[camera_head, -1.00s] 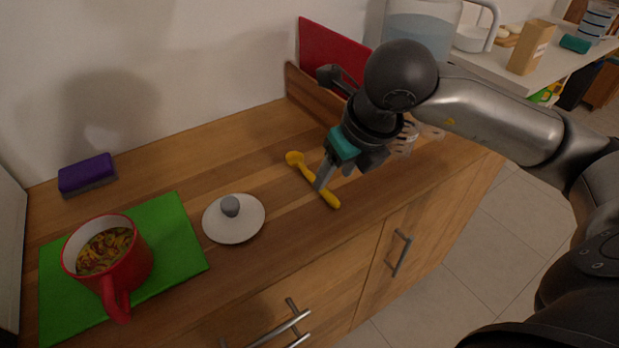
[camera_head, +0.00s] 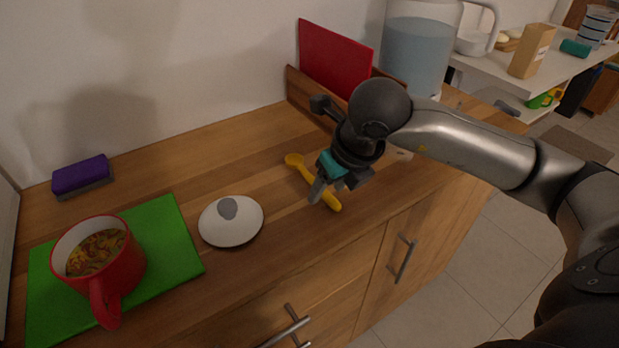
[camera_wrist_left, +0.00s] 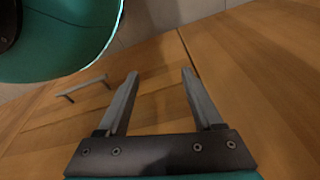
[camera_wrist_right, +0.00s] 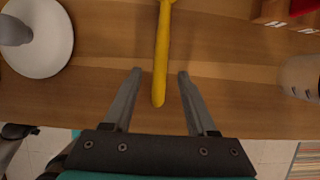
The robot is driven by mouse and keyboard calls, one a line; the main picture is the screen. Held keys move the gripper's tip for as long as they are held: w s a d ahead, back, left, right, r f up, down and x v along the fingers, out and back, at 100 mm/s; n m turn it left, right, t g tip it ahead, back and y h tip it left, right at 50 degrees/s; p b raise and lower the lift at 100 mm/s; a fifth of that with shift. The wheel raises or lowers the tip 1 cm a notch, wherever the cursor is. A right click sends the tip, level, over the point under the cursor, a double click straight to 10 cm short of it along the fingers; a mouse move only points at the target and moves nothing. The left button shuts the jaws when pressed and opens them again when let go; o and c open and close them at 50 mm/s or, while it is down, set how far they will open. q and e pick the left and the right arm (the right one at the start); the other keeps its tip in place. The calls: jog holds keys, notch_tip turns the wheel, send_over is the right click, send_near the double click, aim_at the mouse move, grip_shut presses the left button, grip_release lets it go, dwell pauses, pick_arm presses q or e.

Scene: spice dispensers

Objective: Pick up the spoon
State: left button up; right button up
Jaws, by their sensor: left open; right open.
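The yellow spoon (camera_head: 305,172) lies on the wooden counter (camera_head: 262,150), its bowl toward the wall and its handle toward the front edge. My right gripper (camera_head: 316,192) is open above the handle and hides part of the spoon in the head view. In the right wrist view the spoon handle (camera_wrist_right: 161,60) points down between the two fingers of my right gripper (camera_wrist_right: 159,75), its end close to the fingertips. My left gripper (camera_wrist_left: 160,74) shows only in its own wrist view, open and empty, in front of wooden cabinet fronts.
A white lid with a grey knob (camera_head: 231,221) lies left of the spoon. A red mug (camera_head: 100,262) stands on a green mat (camera_head: 170,240). A purple sponge (camera_head: 82,176), a red board (camera_head: 334,58) and a water dispenser (camera_head: 416,50) stand toward the wall.

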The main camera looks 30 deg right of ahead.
jog(key=shift+c, duration=0.3)
grip_shut()
dwell(0.3)
